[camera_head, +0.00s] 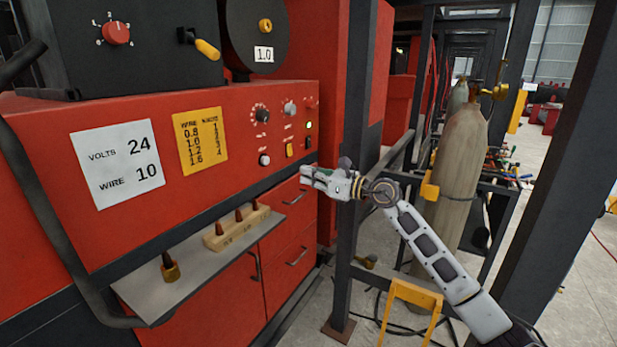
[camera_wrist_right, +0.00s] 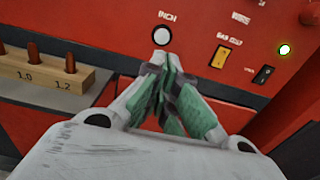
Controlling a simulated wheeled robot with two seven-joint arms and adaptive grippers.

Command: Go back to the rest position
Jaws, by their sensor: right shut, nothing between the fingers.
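My right gripper (camera_head: 312,178) reaches in from the lower right in the head view, in front of the red machine panel (camera_head: 230,155). In the right wrist view my right gripper (camera_wrist_right: 165,62) has its fingers together with nothing between them. Its tips appear just below or at a pale button labelled INCH (camera_wrist_right: 162,35); I cannot tell whether they touch it. A green light (camera_wrist_right: 285,50) glows at the panel's right. My left gripper is not in view.
A grey shelf (camera_head: 165,293) below the panel holds a wooden block (camera_head: 235,230) with several copper-coloured tips and one separate brass piece (camera_head: 170,267). A dark steel post (camera_head: 352,120) stands close to my right forearm. A gas cylinder (camera_head: 458,160) stands behind the arm.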

